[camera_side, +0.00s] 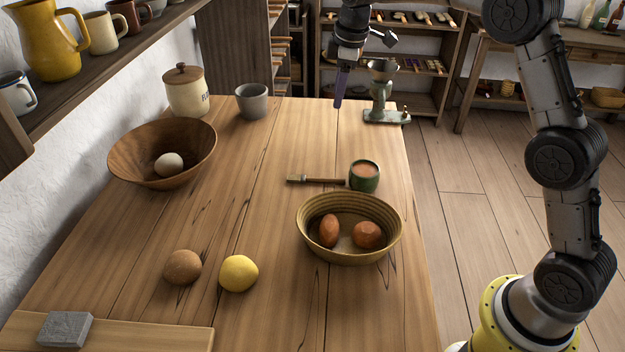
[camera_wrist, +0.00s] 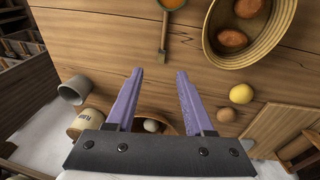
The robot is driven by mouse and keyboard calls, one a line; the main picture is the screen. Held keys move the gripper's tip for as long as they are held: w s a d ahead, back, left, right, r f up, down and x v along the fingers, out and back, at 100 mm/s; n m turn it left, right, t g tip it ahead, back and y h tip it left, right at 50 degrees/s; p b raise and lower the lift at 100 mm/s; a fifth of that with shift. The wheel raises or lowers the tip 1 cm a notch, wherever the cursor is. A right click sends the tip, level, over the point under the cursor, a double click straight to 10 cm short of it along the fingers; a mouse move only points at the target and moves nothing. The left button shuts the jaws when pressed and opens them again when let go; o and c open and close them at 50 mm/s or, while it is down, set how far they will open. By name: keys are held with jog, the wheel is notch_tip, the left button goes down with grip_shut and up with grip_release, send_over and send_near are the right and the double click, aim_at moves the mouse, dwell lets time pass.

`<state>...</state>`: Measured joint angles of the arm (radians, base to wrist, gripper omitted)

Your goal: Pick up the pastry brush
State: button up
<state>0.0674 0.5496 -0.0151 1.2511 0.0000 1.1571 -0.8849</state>
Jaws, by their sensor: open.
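The pastry brush (camera_side: 314,180) lies flat on the wooden table, its pale bristles to the left and its dark handle reaching toward a green cup (camera_side: 364,176). In the wrist view the brush (camera_wrist: 164,36) is near the top centre, beyond my fingertips, beside the cup (camera_wrist: 172,3). My gripper (camera_side: 338,102) is above the far part of the table, up and away from the brush. In the wrist view its two purple fingers (camera_wrist: 158,72) are apart with nothing held between them.
A wooden bowl (camera_side: 120,160) with an egg, a lidded jar (camera_side: 187,98) and grey cup (camera_side: 252,103) stand left. A grinder (camera_side: 381,95) is at the back. The table between is clear.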

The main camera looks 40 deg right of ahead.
notch_tip(320, 180, down, 8)
jog(key=w+g, duration=0.1)
jog(key=w, duration=0.2)
jog(key=g, duration=0.1)
send_over(331, 178)
jog(key=f, duration=1.3)
jog(key=shift+s+a+f, duration=0.15)
jog(key=shift+s+f, duration=0.1)
jog(key=shift+f, duration=0.15)
jog(key=shift+w+f, duration=0.2)
jog(key=shift+f, duration=2.8)
grip_shut()
